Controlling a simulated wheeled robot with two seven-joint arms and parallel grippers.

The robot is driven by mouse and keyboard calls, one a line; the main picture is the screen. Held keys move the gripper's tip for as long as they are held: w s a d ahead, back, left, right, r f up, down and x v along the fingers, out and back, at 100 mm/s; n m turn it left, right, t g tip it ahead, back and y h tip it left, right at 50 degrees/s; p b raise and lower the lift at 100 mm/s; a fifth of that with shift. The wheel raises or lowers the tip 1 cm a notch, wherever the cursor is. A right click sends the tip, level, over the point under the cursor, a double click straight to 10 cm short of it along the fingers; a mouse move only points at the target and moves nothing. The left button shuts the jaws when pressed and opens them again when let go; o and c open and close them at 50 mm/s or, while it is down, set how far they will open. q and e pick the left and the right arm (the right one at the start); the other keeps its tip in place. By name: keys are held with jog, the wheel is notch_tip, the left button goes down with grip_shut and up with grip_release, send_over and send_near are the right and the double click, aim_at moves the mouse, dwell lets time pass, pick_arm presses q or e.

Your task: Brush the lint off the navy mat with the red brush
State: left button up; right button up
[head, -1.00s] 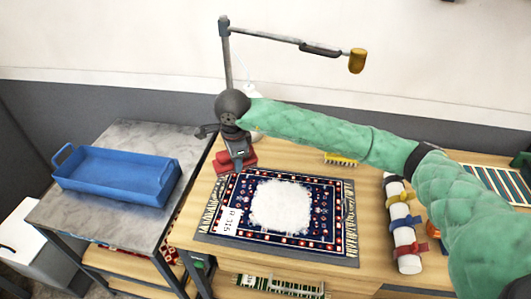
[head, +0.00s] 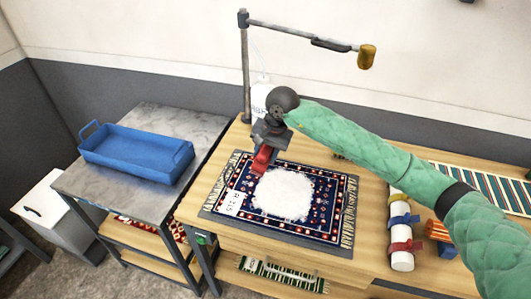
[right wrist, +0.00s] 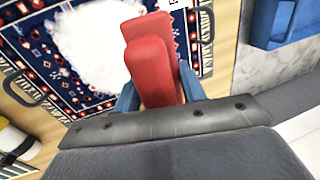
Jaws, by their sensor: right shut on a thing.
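The navy mat (head: 335,225), with a patterned border and pale fringes, lies flat on the wooden table. A round patch of white lint (head: 284,196) covers its middle; the lint also shows in the right wrist view (right wrist: 90,45). My right gripper (head: 266,143) is shut on the red brush (head: 261,163), which also shows in the right wrist view (right wrist: 150,62) between the blue fingers. The brush is over the mat's back left part, at the lint's upper left edge. I cannot tell whether its bristles touch. My left gripper is not in view.
A blue tray (head: 115,158) stands on the grey side table at left. A rolled white bundle with coloured straps (head: 402,247) lies right of the mat. A lamp arm (head: 300,33) and a white bottle (head: 260,97) stand behind. A white tag (head: 231,203) lies on the mat.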

jog(key=shift+s+d, duration=0.15)
jog(key=shift+x, duration=0.95)
notch_tip(320, 180, down, 2)
jog(key=shift+d+f, duration=0.1)
jog(key=shift+f, duration=0.05)
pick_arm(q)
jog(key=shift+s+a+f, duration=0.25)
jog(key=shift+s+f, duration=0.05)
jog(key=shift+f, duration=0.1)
pick_arm(e)
jog(key=shift+f, duration=0.35)
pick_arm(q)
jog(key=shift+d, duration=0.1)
